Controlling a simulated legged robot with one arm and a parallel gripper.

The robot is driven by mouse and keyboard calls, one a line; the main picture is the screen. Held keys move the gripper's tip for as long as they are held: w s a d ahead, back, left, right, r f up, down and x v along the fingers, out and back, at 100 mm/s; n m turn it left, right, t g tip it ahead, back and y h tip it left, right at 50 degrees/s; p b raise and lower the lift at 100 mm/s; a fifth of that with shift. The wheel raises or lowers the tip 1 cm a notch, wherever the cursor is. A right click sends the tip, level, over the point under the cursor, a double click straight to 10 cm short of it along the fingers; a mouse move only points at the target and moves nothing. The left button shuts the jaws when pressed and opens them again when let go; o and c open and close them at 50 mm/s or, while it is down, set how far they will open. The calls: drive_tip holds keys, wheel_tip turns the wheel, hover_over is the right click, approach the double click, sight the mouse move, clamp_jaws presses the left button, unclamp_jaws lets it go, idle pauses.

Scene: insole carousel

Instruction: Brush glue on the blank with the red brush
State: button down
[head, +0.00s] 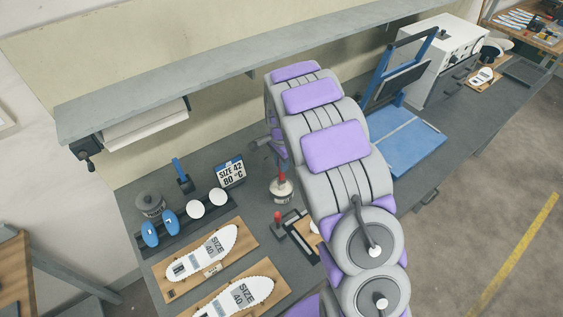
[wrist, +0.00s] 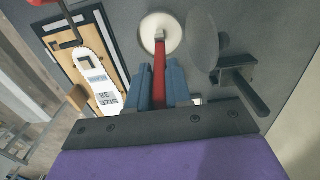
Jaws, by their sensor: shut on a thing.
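The red brush (wrist: 159,80) stands between the blue-grey fingers of my gripper (wrist: 160,68), which is shut on its handle. The brush's metal end is over a round white pot top (wrist: 148,45); I cannot tell whether its tip is in the glue. In the head view the pot (head: 281,195) stands on the bench left of my arm. A white insole blank marked SIZE 38 (wrist: 90,65) lies on a wooden board with a black frame (wrist: 119,42), left of the brush in the wrist view. In the head view my arm hides most of this blank.
White blanks marked SIZE 42 (head: 205,252) and SIZE 40 (head: 243,297) lie on wooden boards at the front left. A SIZE 42, 80 °C sign (head: 230,172) stands behind. A blue press (head: 398,145) stands right of my arm. A shelf (head: 230,70) runs above the bench.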

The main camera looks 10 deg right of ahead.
drive_tip(key=shift+r+p, duration=1)
drive_tip(key=shift+r, duration=2.35)
drive_tip(key=shift+s, duration=0.1)
